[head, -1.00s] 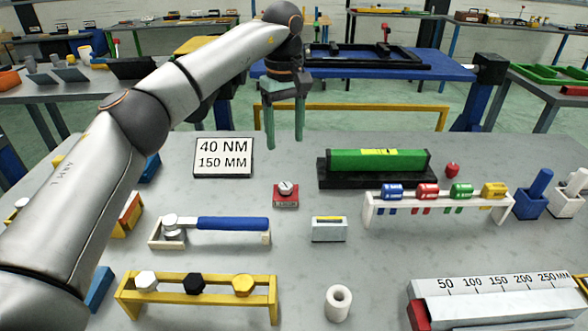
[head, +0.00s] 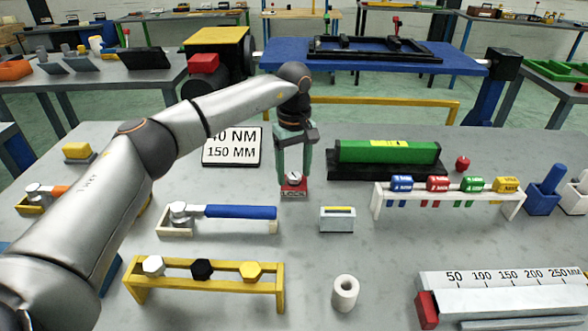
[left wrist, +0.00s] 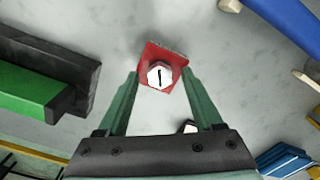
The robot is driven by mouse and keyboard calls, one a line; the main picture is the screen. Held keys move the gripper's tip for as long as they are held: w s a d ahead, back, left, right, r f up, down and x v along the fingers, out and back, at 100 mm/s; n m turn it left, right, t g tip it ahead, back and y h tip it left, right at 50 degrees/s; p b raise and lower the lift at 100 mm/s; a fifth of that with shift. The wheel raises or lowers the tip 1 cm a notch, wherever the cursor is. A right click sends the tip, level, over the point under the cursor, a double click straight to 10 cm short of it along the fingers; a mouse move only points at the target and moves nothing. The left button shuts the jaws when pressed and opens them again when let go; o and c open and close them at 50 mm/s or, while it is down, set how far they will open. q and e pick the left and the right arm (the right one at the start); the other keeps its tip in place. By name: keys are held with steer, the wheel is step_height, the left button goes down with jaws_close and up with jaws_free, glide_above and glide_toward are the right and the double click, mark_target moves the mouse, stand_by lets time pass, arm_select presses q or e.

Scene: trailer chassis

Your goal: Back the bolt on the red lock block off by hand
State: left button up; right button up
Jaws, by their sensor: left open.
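The red lock block (head: 293,192) sits on the grey table, with "LOCK" lettering on its front. A silver hex bolt (head: 293,178) stands on top of it; in the left wrist view the bolt head (left wrist: 159,76) shows a dark line mark. My left gripper (head: 294,181) points down over the block with its green fingers apart. In the left wrist view the fingertips (left wrist: 160,80) lie on either side of the block and bolt, with a gap visible around the bolt head. Whether a fingertip touches the block's edges I cannot tell. My right gripper does not show.
A sign reading 40 NM, 150 MM (head: 232,152) stands behind left, partly covered by my arm. A green bar on a black base (head: 388,153) is close on the right. A blue-handled wrench (head: 240,212) lies front left, and a small grey box (head: 337,219) front right.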

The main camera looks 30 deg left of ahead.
arm_select(q)
jaws_close()
stand_by(0.4)
steer(key=shift+r, duration=0.1)
